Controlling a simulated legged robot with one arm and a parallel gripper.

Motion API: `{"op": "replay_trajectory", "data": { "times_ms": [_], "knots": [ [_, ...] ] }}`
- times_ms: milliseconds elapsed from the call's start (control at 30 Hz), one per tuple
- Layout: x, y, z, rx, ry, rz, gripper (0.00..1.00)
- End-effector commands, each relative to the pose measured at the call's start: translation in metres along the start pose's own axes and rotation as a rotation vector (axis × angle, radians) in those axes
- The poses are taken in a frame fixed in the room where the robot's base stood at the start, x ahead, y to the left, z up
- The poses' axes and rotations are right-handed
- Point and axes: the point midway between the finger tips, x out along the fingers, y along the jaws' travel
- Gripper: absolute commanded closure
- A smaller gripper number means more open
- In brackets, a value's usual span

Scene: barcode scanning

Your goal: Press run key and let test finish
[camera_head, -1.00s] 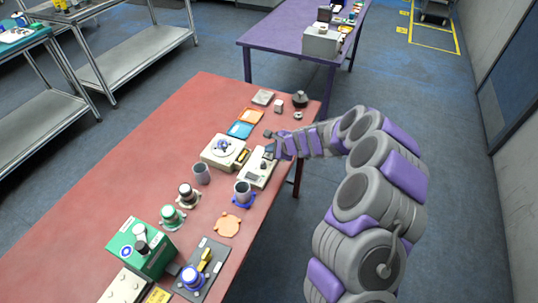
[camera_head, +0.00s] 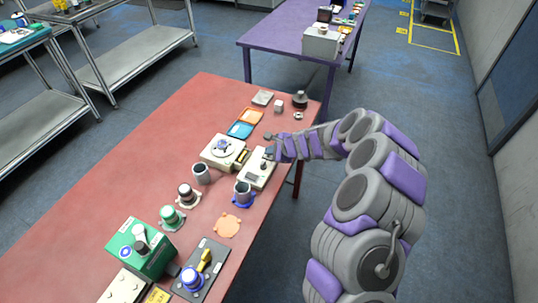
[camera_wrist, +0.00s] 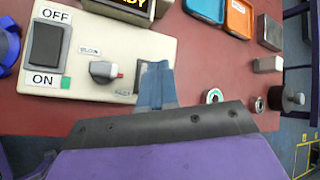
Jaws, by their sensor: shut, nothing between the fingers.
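The test unit is a cream panel (camera_wrist: 100,30) in the wrist view. It has a dark rocker switch (camera_wrist: 46,46) between OFF and ON labels, a grey knob (camera_wrist: 104,71) with a red-marked end, and a grey square key (camera_wrist: 146,78). A dark display (camera_wrist: 132,4) at the top edge shows yellow letters ending in "DY". My gripper (camera_wrist: 156,84) is shut and empty, its fingertips overlapping the key's right side. Whether they touch it I cannot tell. In the head view the unit (camera_head: 257,178) sits near the red table's right edge, with my gripper (camera_head: 270,150) at its far end.
On the red table (camera_head: 150,140), a cream machine (camera_head: 222,153) stands left of the unit. Orange (camera_head: 249,115) and blue (camera_head: 239,130) trays lie beyond. A black knobbed weight (camera_wrist: 291,98) is at the wrist view's right.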

Motion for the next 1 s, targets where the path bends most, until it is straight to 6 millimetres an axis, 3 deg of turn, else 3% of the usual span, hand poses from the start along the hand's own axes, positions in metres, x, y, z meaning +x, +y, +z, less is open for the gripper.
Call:
{"op": "replay_trajectory", "data": {
  "times_ms": [633, 1000],
  "knots": [
    [0.002, 0.002, -0.002, 0.0, 0.0, 0.001, 1.0],
    [-0.009, -0.007, 0.007, -0.001, 0.0, 0.0, 1.0]
  ]
}}
